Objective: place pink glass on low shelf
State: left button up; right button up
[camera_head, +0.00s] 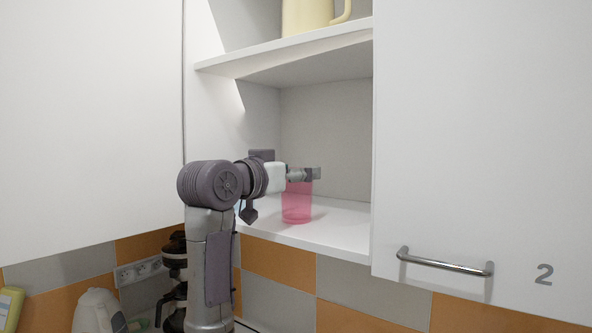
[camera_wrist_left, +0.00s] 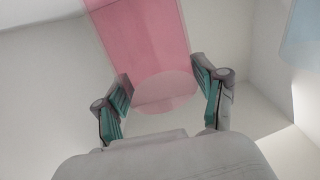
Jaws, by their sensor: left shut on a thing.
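The pink glass (camera_head: 297,205) is upright and see-through, over the front part of the low shelf (camera_head: 345,225) inside the open cabinet. Its base looks at or just above the shelf surface; I cannot tell whether it touches. My left gripper (camera_head: 304,174) is shut on the upper part of the glass. In the left wrist view the pink glass (camera_wrist_left: 150,45) lies between the two fingers of the left gripper (camera_wrist_left: 168,92). My right gripper is not in view.
An upper shelf (camera_head: 290,52) holds a cream jug (camera_head: 308,15). A closed door (camera_head: 480,130) with a metal handle (camera_head: 445,263) and the number 2 borders the opening on the right. A white panel (camera_head: 90,120) stands left. A coffee maker (camera_head: 173,285) is below.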

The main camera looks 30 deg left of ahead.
pick_arm(q)
jog(key=shift+d, duration=0.1)
jog(key=o, duration=1.3)
jog(key=shift+s+r, duration=0.1)
jog(key=s+a+b, duration=0.1)
jog(key=s+b, duration=0.3)
jog(key=s, duration=0.8)
jog(key=shift+a, duration=0.35)
jog(key=shift+w, duration=0.1)
